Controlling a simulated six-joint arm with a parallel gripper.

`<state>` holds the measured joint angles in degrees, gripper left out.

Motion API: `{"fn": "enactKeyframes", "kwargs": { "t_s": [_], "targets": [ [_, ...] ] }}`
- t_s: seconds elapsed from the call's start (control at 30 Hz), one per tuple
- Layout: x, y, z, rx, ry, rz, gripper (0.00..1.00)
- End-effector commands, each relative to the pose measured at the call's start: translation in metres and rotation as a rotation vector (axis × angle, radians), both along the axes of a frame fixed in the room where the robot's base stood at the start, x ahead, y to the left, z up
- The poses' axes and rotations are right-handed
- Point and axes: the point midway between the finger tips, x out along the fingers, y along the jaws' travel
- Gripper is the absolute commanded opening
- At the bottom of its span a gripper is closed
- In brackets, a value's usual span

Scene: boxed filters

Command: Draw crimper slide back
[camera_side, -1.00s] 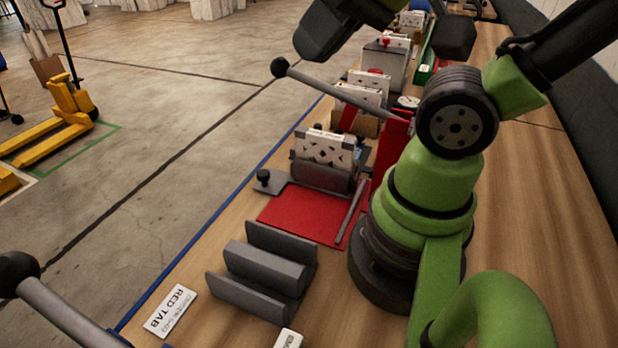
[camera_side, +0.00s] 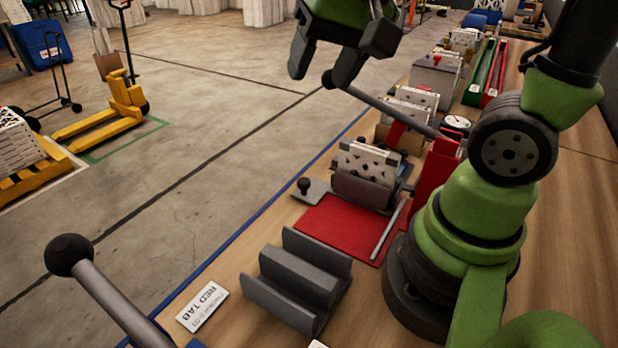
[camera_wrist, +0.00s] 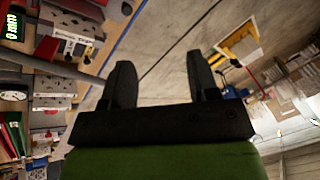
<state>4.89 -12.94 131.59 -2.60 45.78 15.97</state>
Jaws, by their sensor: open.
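The grey slide plate (camera_side: 318,194) with its upright black knob (camera_side: 304,185) sits at the left edge of the red base plate (camera_side: 345,228) on the bench. A white filter with a cut-out face (camera_side: 368,163) stands in a grey holder just behind it. A long lever (camera_side: 390,108) with a dark ball end runs from a red post (camera_side: 436,165). My gripper (camera_side: 322,68) is open and empty, high above the bench's left side, apart from the slide knob. Its fingers show bare in the wrist view (camera_wrist: 160,66); the slide is not clearly made out there.
A grey channelled block (camera_side: 297,275) and a "RED TAB" card (camera_side: 202,307) lie in front. Another ball-ended lever (camera_side: 115,298) crosses the lower left. Green and red trays (camera_side: 485,72) and more boxed filters line the bench behind. Open floor lies left of the blue edge line.

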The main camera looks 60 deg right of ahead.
Motion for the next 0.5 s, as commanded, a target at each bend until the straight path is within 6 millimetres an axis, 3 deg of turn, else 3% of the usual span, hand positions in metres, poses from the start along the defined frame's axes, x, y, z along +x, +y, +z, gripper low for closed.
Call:
{"fn": "enactKeyframes", "kwargs": {
  "t_s": [0.23, 0.4, 0.5],
  "targets": [
    [0.052, -0.033, -0.073, 0.03, 0.229, -0.25, 0.55],
    [0.068, -0.053, -0.131, 0.042, 0.354, -0.398, 0.55],
    [0.071, -0.059, -0.154, 0.045, 0.398, -0.452, 0.55]
  ]
}}
